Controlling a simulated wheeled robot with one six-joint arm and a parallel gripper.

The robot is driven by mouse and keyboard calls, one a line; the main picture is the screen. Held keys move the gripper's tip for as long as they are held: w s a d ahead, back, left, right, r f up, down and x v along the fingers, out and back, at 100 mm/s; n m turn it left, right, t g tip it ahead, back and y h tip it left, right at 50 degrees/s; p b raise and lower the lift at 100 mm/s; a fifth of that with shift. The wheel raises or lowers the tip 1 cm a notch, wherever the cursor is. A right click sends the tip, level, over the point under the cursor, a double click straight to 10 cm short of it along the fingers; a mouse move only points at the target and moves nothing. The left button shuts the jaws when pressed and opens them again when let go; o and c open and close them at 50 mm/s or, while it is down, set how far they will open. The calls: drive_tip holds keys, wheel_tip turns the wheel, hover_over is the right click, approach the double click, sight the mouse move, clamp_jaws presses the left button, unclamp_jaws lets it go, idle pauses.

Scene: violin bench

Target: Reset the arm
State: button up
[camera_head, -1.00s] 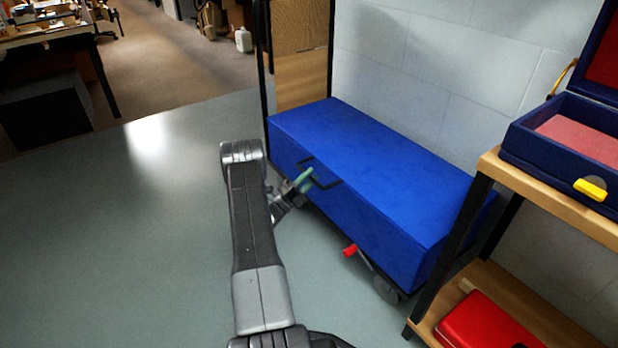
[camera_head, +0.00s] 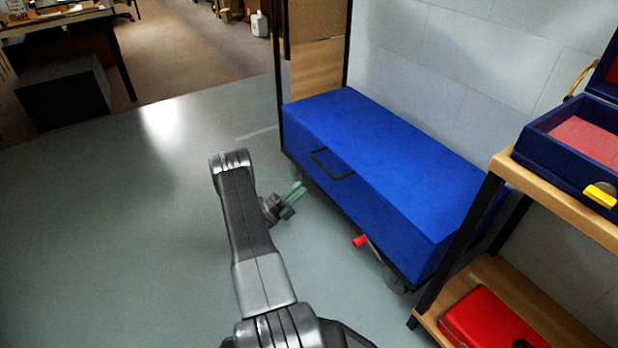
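My arm reaches up and forward over the floor from the bottom centre of the head view. My gripper (camera_head: 296,191) points to the right, toward the front of a blue box with a black handle (camera_head: 390,180). Its two greenish fingertips look slightly apart, with nothing seen between them. In the picture the gripper sits just left of and below the box handle, with floor around it. How far it is from the box is hard to judge.
The blue box rests on a dark wheeled cart with a red pedal (camera_head: 360,241). A wooden shelf unit (camera_head: 560,205) at right holds an open dark blue case (camera_head: 570,155) and a red case (camera_head: 490,322). A dark box (camera_head: 62,92) stands far left. The left floor is clear.

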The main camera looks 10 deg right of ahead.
sight(322, 167)
drive_tip(key=shift+v, duration=1.15)
drive_tip(key=b+x, duration=0.2)
drive_tip(key=x, duration=1.1)
drive_tip(key=shift+w+d+r+b, duration=0.15)
drive_tip(key=shift+d+r+b, duration=0.1)
drive_tip(key=shift+b, duration=0.15)
drive_tip(key=shift+r, duration=0.15)
